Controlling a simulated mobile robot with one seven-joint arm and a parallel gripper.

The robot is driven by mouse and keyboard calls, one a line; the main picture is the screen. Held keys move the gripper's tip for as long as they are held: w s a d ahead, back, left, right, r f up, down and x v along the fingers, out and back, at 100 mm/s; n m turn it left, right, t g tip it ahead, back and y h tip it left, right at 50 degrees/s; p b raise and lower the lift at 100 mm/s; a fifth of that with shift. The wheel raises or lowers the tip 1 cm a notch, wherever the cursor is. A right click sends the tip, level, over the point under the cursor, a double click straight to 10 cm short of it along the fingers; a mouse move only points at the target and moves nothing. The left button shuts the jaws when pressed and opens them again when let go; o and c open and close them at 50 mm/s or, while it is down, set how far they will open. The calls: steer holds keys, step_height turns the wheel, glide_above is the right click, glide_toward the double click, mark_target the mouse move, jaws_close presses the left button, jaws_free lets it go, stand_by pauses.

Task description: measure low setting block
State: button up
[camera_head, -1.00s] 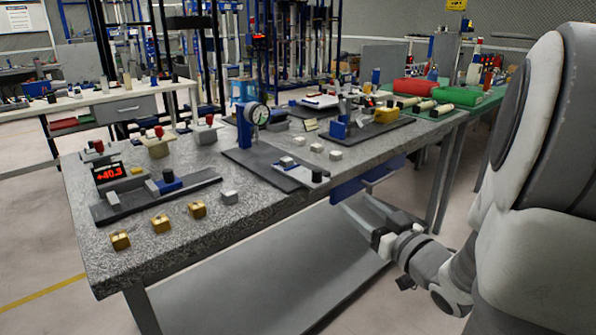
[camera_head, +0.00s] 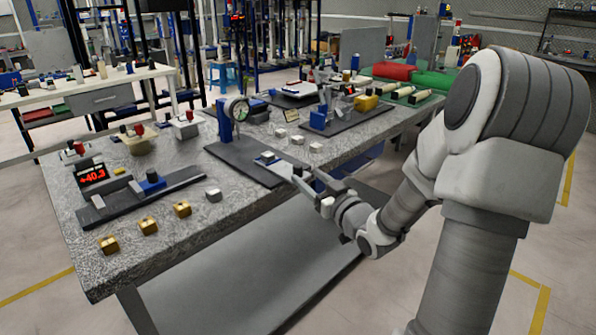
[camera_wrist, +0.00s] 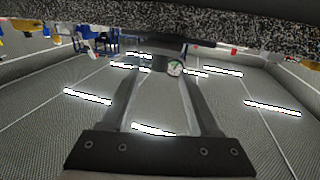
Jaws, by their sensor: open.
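My gripper (camera_head: 304,178) is open and empty at the table's front edge, beside the dial gauge stand's base. In the wrist view its two fingers (camera_wrist: 160,78) are spread with nothing between them. The dial gauge (camera_head: 237,109) is on a blue post at the back of a dark base plate (camera_head: 233,157). A small light block (camera_head: 267,157) sits on that plate. Three silver blocks (camera_head: 298,139) stand right of the plate, and a grey block (camera_head: 213,195) stands to its left. I cannot tell which is the low setting block.
A red +40.3 display (camera_head: 92,175) and a dark fixture with a blue part (camera_head: 152,182) stand at left. Three brass blocks (camera_head: 148,226) line the front left. The granite table (camera_head: 225,222) has bare room at front.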

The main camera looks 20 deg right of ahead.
mark_target(300, 170)
steer(key=w, duration=0.4)
steer(key=w+b, duration=0.1)
steer(key=w, duration=0.1)
steer(key=shift+a, duration=0.25)
jaws_close()
